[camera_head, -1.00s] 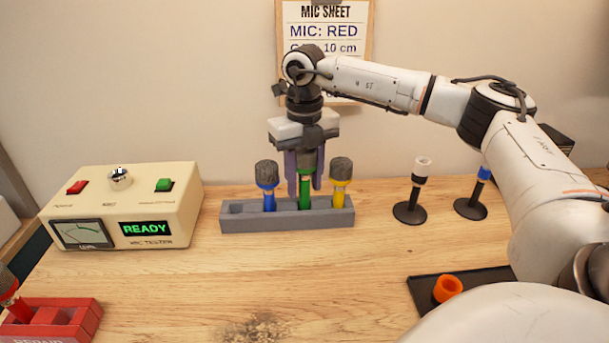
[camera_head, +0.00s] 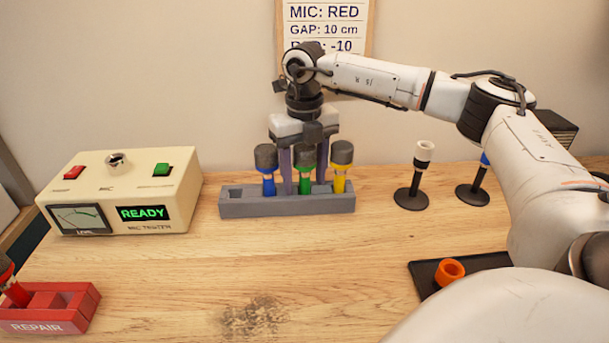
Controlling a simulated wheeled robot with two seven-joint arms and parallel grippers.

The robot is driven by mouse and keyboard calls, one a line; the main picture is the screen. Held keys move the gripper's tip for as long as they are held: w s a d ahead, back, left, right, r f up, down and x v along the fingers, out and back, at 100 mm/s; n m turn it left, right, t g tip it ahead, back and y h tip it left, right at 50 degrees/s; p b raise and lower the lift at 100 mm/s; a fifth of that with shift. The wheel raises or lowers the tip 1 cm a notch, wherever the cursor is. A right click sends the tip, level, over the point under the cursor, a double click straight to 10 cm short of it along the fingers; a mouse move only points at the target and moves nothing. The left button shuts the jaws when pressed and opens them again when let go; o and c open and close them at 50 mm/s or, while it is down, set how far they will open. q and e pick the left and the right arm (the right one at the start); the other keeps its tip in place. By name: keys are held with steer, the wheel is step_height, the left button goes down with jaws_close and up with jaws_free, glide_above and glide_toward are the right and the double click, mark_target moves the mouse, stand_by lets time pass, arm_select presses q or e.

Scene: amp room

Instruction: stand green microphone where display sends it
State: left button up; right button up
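The green microphone (camera_head: 305,180) stands upright in the grey rack (camera_head: 287,207), between the blue microphone (camera_head: 268,185) and the yellow microphone (camera_head: 340,184). My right gripper (camera_head: 303,180) comes down from above. Its fingers are apart, one on each side of the green microphone, with a gap visible, so it looks open. The microphone's dark head hides part of the gripper. The tester (camera_head: 120,190) at the left has a display (camera_head: 142,213) reading READY in green. My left gripper is not in view.
The rack's leftmost slot (camera_head: 236,193) is empty. A red microphone (camera_head: 12,287) leans in the red REPAIR holder (camera_head: 50,326). White-topped (camera_head: 422,160) and blue-topped (camera_head: 474,192) stands are right. An orange ring (camera_head: 450,271) lies on a dark tray (camera_head: 428,274). The middle table is clear.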

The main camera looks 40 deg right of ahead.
mark_target(304, 146)
steer(key=shift+o, duration=0.2)
step_height(304, 146, up, 10)
steer(key=shift+r+b, duration=0.2)
steer(key=shift+b, duration=0.1)
stand_by(0.5)
